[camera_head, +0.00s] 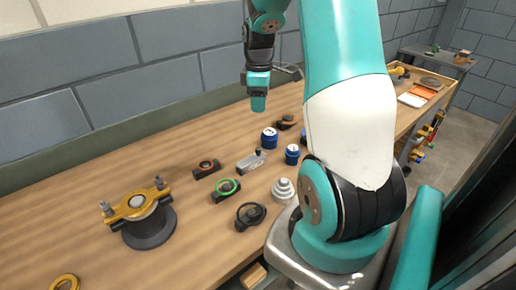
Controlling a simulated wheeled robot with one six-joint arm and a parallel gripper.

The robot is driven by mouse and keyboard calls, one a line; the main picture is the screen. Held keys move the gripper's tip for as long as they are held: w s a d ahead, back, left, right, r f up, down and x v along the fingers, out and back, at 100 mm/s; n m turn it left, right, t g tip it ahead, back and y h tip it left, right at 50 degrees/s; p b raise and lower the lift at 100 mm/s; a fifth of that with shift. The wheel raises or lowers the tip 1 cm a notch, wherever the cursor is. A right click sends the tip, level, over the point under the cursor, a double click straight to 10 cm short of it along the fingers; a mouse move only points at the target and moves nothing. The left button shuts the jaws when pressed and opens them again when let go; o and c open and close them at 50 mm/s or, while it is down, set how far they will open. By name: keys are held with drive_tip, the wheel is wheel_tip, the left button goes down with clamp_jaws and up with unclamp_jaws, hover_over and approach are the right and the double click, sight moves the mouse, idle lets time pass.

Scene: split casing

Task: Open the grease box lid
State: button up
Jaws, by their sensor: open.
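My gripper (258,103), with teal fingers, points down above the bench near the back wall. It is seen from the side, so its fingers overlap, and it is open with nothing visible in it. A small grey box (249,163) with a dark knob-like part at its right end lies on the bench, below and in front of the gripper. It may be the grease box, but no label can be read. Its top looks closed, though it is too small to be sure. The gripper is apart from it.
Blue cans (269,139) stand right of the grey box. A gold casing part (136,205) sits on a dark base. My arm hides the bench's right middle. The back left of the bench (60,205) is clear.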

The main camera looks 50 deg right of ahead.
sight(258, 149)
wheel_tip(258, 149, down, 17)
drive_tip(key=shift+a+r+p, duration=0.15)
drive_tip(key=shift+r+p, duration=0.05)
drive_tip(key=shift+p, duration=0.95)
clamp_jaws()
